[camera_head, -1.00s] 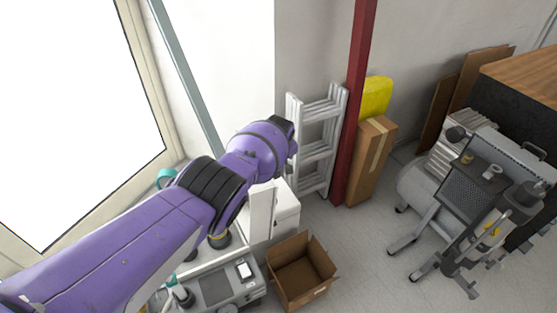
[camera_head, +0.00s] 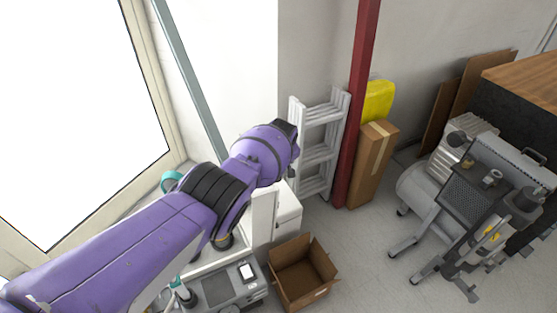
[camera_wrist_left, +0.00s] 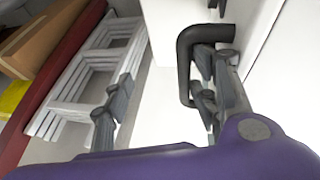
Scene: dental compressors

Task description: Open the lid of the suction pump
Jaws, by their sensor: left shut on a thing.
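The white housing (camera_head: 287,212), which I take to be the suction pump, stands beyond my left forearm in the head view. A thin white upright panel (camera_head: 263,215) is at its left side; I cannot tell whether this is its lid. In the left wrist view, a black bent handle (camera_wrist_left: 185,52) sticks out from a white surface (camera_wrist_left: 160,105). My left gripper (camera_wrist_left: 195,80) is at this handle and shut on it, with grey finger parts beside the bar. My right gripper is not in view.
A grey unit (camera_head: 228,288) is below my arm. A white ladder (camera_head: 318,150) and red post (camera_head: 358,110) stand behind. A wheeled compressor (camera_head: 425,190) is at right, with free floor between.

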